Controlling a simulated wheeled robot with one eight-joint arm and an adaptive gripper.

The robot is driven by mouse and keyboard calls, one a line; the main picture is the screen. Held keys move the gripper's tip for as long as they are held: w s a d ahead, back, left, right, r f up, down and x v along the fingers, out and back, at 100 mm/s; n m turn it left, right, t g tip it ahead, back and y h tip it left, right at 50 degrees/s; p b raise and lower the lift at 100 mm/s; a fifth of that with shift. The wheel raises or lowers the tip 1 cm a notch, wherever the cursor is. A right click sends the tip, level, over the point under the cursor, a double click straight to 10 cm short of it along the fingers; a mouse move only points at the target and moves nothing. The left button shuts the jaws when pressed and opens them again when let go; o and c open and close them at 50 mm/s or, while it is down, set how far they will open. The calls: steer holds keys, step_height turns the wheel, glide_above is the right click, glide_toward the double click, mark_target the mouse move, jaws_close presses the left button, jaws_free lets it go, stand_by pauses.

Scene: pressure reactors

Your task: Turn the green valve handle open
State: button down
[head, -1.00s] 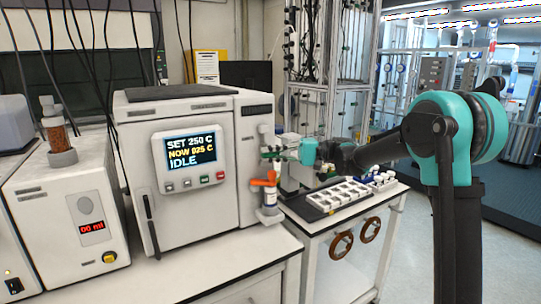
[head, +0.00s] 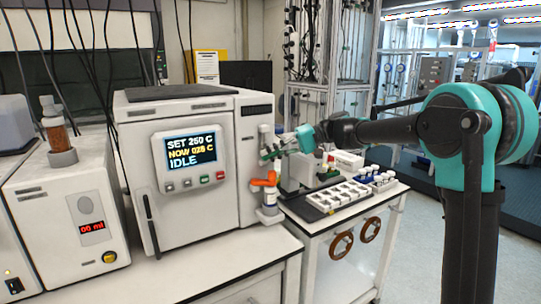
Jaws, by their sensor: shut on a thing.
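The green valve handle (head: 267,156) is on the upper part of the pale valve fitting at the right side of the white reactor unit (head: 185,232). It is small and partly hidden by my gripper. My gripper (head: 274,153) reaches in from the right, with the teal wrist part just behind its fingers. It is shut on the green handle, and the fingers are tilted down to the left. An orange valve handle (head: 264,181) sits lower on the same fitting, below my gripper and apart from it.
The reactor's screen (head: 191,150) reads IDLE. A white cart (head: 330,235) to the right carries a black tray (head: 308,211) of white pieces and several small vials. A pump unit (head: 70,215) stands at the left. Clear floor lies at the far right.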

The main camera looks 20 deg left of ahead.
steer(key=t+h, duration=0.2)
steer(key=n+t+h, duration=0.1)
steer(key=h, duration=0.1)
steer(key=shift+s+n+t+h, duration=0.1)
steer(key=shift+n+t+h, duration=0.2)
steer(key=shift+t, duration=0.1)
steer(key=t+h, duration=0.2)
steer(key=t, duration=0.1)
steer(key=shift+n+h, duration=0.4)
steer(key=shift+t+h, duration=0.8)
steer(key=shift+t, duration=0.1)
steer(key=shift+n, duration=0.3)
steer(key=c, duration=1.6)
jaws_free()
steer(key=v, duration=1.2)
steer(key=shift+a, duration=0.15)
